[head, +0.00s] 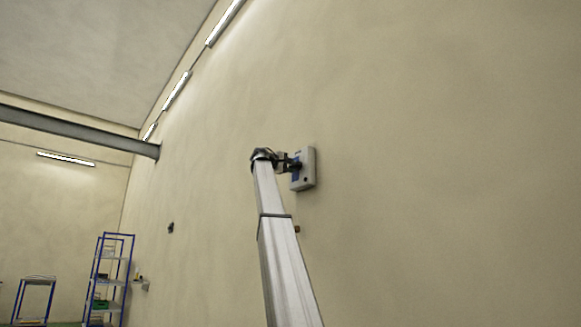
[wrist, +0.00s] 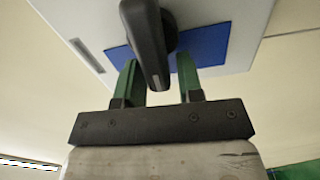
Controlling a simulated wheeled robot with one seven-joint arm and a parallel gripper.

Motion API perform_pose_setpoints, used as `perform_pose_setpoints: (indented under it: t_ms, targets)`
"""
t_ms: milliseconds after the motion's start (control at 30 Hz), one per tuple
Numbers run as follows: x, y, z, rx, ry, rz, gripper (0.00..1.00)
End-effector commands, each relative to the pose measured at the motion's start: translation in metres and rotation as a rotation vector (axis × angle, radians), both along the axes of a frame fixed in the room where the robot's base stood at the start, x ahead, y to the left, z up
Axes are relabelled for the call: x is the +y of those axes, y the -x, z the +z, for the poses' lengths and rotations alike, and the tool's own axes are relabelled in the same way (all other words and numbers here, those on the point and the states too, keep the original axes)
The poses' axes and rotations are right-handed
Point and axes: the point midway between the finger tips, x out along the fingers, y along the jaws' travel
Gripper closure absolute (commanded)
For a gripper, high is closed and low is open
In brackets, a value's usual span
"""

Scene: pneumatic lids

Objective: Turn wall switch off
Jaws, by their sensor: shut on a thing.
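The wall switch (head: 308,168) is a pale grey box on the beige wall, with a blue panel on its face. In the wrist view its pale plate (wrist: 85,22) and blue panel (wrist: 210,45) fill the top. A black rotary handle (wrist: 148,42) sticks out from the blue panel. My gripper (wrist: 159,72) has its two green fingers on either side of the handle and is shut on it. In the head view my gripper (head: 291,162) reaches the box from the left and partly hides its face, so the handle's exact setting cannot be read there.
A small dark fitting (head: 171,228) is on the wall at left, and a small brown knob (head: 297,229) is below the switch. A blue shelf rack (head: 107,280) stands far at lower left. The wall to the right is bare.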

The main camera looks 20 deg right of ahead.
Motion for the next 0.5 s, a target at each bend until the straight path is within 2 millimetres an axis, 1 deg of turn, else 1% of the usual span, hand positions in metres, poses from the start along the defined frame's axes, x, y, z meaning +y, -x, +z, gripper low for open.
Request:
perform_pose_setpoints:
  t_ms: [33,233,500]
  targets:
    - [-0.0008,0.0033,-0.0053,0.019,-0.002,-0.007,0.89]
    - [-0.0009,0.0035,-0.0065,0.070,0.016,-0.008,0.89]
    - [-0.0010,0.0037,-0.0064,0.086,0.023,-0.009,0.89]
